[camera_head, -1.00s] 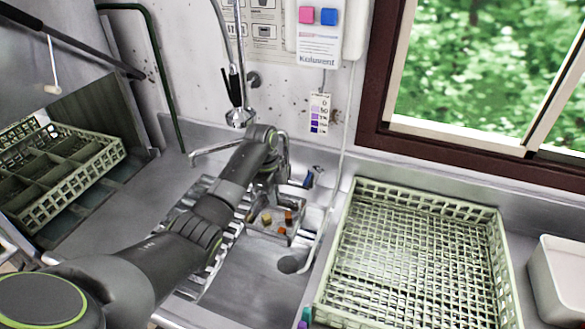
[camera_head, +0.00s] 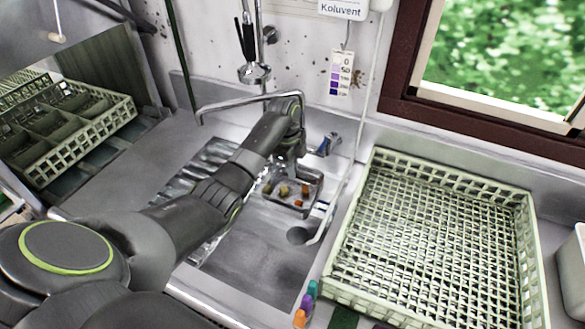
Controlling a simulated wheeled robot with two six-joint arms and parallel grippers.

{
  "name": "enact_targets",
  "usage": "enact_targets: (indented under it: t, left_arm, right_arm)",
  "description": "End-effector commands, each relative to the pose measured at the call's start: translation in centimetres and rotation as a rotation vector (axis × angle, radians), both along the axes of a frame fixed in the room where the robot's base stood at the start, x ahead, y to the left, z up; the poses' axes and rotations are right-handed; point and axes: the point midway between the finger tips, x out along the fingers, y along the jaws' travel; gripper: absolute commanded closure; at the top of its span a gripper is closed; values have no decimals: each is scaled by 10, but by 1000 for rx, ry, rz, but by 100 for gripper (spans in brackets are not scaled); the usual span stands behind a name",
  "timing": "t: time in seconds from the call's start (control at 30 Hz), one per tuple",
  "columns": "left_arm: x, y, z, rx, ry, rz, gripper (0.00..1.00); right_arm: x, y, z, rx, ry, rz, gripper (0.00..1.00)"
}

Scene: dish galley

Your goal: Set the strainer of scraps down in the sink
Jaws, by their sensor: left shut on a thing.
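The strainer (camera_head: 310,193) is a small, shallow grey tray with several orange and yellow scraps in it. It is over the back right part of the sink (camera_head: 262,262); I cannot tell whether it touches the sink floor. My left gripper (camera_head: 291,168) reaches in from the left and is shut on the strainer's back side, with its fingertips partly hidden by the wrist. The dark round drain (camera_head: 299,235) shows in front of the strainer. My right gripper is not in view.
A pale green dish rack (camera_head: 435,235) stands on the counter right of the sink. The faucet (camera_head: 230,105) arches over the back of the sink. A white hose runs down the sink's right edge. Another rack (camera_head: 70,140) sits at the left.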

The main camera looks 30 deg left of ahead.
Motion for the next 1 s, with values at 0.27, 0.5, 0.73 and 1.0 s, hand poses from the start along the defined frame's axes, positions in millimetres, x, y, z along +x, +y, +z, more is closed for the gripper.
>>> enact_targets:
  t: [0.27,0.5,0.73,1.0]
  left_arm:
    - [0,0,-39,0,-2,0,100]
    - [0,0,-66,0,-2,0,100]
    - [0,0,-92,0,-2,0,100]
    - [0,0,-121,0,0,1,100]
  right_arm:
    - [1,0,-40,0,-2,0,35]
    - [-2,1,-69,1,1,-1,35]
    - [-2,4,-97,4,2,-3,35]
    - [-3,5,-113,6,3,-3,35]
